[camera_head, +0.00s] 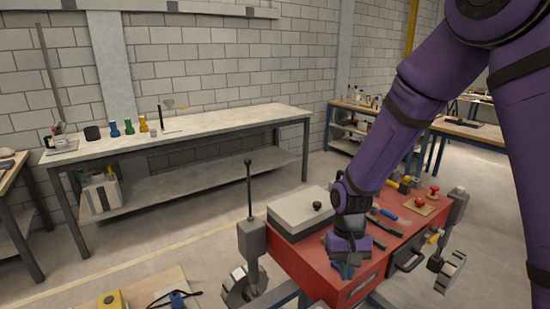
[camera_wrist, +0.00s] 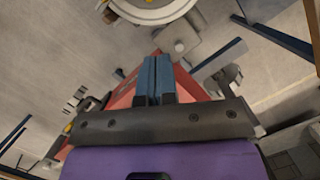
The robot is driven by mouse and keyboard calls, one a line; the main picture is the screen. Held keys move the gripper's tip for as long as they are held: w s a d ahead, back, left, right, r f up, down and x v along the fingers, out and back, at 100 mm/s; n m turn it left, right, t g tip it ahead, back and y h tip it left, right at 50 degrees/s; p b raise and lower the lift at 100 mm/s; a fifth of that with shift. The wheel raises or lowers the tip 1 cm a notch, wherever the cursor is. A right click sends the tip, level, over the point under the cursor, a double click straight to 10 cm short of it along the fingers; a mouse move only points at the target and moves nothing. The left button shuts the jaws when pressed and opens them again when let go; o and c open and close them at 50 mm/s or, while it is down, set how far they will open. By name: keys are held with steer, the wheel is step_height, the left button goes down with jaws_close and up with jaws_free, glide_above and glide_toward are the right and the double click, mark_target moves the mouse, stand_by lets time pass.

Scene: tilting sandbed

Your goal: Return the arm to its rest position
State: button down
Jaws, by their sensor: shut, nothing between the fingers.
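My purple arm reaches down from the upper right in the head view. My gripper (camera_head: 343,268) hangs at the front edge of the red bench unit (camera_head: 312,275), and I cannot tell whether it touches it. In the wrist view the two blue fingers (camera_wrist: 154,72) lie side by side, shut and empty. A grey lidded box (camera_head: 300,210) with a black knob sits on the red unit, just behind and left of my gripper. My wrist hides part of the unit's top and front.
An upright lever (camera_head: 249,190) stands left of the red unit. Hand tools, including a blue-handled one (camera_head: 384,213), and red knobs (camera_head: 420,203) lie on its right part. A long workbench (camera_head: 220,122) runs along the wall. The floor (camera_head: 160,235) between is mostly clear.

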steer(key=s+d+r+t, duration=0.2)
steer(key=d+r, duration=0.2)
steer(key=r, duration=0.5)
steer(key=s+d+r+t, duration=0.2)
steer(key=s+d+r, duration=0.1)
steer(key=r, duration=0.7)
steer(key=s+d+r+t, duration=0.4)
steer(key=s+d+r, duration=0.2)
steer(key=s+r, duration=0.4)
steer(key=shift+s+r, duration=0.15)
steer(key=shift+s, duration=1.4)
